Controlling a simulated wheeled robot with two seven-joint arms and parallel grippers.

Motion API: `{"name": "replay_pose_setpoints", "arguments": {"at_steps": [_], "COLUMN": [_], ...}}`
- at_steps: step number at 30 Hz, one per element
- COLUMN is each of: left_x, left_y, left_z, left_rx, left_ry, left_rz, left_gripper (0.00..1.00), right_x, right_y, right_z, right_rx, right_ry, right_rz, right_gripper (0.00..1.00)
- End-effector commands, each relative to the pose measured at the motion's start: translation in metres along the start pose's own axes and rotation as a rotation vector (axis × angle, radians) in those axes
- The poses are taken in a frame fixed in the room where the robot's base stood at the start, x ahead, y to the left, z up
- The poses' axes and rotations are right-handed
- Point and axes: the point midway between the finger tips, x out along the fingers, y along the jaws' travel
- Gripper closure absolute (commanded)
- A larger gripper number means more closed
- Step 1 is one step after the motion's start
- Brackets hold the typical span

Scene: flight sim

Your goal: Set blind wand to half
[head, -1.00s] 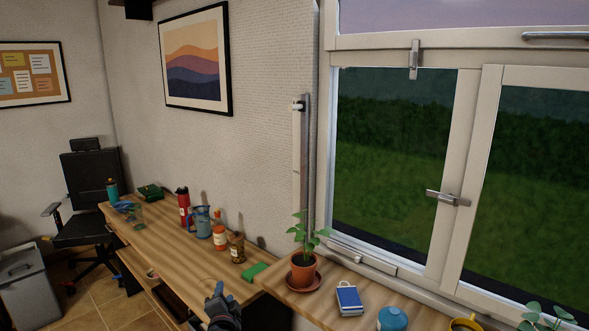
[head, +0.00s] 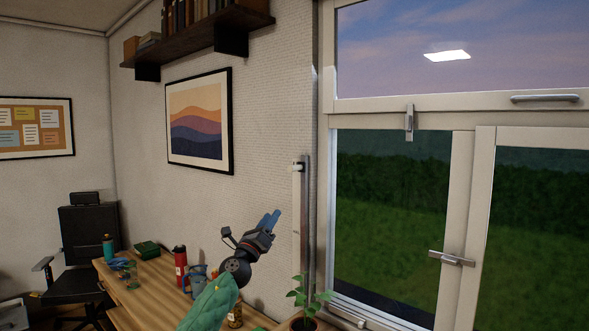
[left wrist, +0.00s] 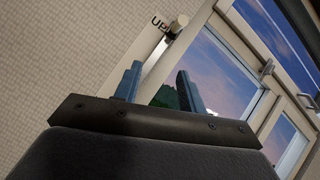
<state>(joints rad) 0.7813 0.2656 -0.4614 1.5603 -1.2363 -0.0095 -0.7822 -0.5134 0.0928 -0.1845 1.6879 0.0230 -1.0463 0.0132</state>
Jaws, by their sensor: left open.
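The blind wand control is a pale upright strip (head: 297,205) on the wall just left of the window (head: 390,210). Its small knob (head: 299,167) sits near the top of the strip. In the left wrist view the knob (left wrist: 177,27) shows beside the letters "UP" on the pale strip (left wrist: 148,45). My left gripper (head: 270,220) is open and empty, with blue fingers, left of the strip and below the knob. In the left wrist view the gripper (left wrist: 158,88) points up toward the strip, with the knob beyond its fingertips. My right gripper is not in view.
A potted plant (head: 302,296) stands below the strip. The wooden desk (head: 150,293) at lower left holds a red bottle (head: 181,268) and a blue jug (head: 198,279). Window handles (head: 452,258) stick out at right. A shelf (head: 200,42) is high on the wall.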

Motion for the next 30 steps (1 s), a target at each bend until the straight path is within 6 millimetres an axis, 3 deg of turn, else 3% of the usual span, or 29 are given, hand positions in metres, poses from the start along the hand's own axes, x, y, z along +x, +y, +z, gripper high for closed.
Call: {"name": "replay_pose_setpoints", "arguments": {"at_steps": [3, 10, 15, 23, 30], "left_x": [0.038, 0.091, 0.110, 0.125, 0.154], "left_y": [-0.011, -0.024, -0.027, -0.030, -0.035], "left_z": [0.019, 0.048, 0.060, 0.062, 0.054], "left_rx": [0.164, 0.447, 0.566, 0.598, 0.596], "left_ry": [0.056, 0.165, 0.214, 0.228, 0.227], "left_rz": [-0.072, -0.177, -0.214, -0.223, -0.223], "left_gripper": [0.59, 0.59, 0.59, 0.59, 0.59], "right_x": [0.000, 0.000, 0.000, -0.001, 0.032], "right_y": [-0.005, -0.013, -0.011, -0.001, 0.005], "right_z": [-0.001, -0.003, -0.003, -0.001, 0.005], "right_rx": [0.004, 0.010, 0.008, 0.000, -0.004], "right_ry": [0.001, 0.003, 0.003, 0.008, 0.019], "right_rz": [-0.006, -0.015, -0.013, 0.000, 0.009], "right_gripper": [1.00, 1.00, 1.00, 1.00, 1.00]}}
